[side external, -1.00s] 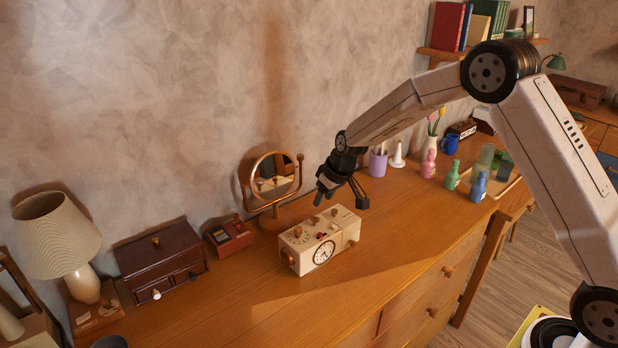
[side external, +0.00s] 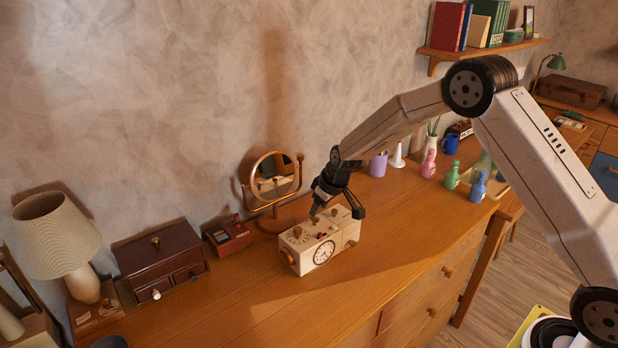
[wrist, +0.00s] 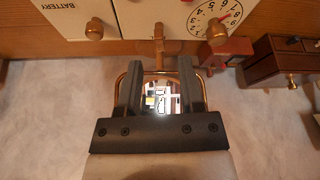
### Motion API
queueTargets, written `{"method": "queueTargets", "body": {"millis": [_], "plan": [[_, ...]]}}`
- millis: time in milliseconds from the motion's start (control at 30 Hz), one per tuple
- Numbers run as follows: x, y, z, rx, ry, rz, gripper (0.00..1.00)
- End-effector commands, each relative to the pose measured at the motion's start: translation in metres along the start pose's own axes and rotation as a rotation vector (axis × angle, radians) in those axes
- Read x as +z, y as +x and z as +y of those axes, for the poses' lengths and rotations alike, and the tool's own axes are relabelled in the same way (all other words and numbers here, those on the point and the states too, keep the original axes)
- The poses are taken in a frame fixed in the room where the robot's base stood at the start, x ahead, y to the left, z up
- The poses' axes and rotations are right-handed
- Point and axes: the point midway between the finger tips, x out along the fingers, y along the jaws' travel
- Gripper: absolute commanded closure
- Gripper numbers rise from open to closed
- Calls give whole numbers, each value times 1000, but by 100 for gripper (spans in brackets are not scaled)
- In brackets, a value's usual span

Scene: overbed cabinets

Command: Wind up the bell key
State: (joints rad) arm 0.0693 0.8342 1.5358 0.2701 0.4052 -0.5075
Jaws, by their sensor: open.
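The cream clock box (side external: 296,262) stands on the wooden dresser, with a clock face (side external: 324,252) on its front. It carries several small brown keys or knobs. In the wrist view, its panels show a "BATTERY" label, a numbered dial (wrist: 208,14), a left knob (wrist: 94,29), a middle knob (wrist: 158,36) and a right knob (wrist: 216,32). I cannot tell which is the bell key. My gripper (side external: 337,210) is open and empty, pointing down just over the box. In the wrist view my fingertips (wrist: 162,66) straddle the line of the middle knob, apparently without gripping it.
A round mirror (side external: 273,176) stands close behind the box. A small red box (side external: 229,238), a dark drawer chest (side external: 160,263) and a lamp (side external: 57,235) stand left. Colored bottles (side external: 452,176) stand right. The dresser front (side external: 300,315) is clear.

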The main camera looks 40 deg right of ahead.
Motion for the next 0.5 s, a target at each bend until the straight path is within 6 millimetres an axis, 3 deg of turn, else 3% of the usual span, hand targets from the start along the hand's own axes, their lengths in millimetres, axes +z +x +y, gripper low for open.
{"method": "queueTargets", "body": {"millis": [200, 500], "plan": [[0, 23, 0, -1, -1, -2, 51], [0, 37, 0, 0, -1, 0, 51]]}}
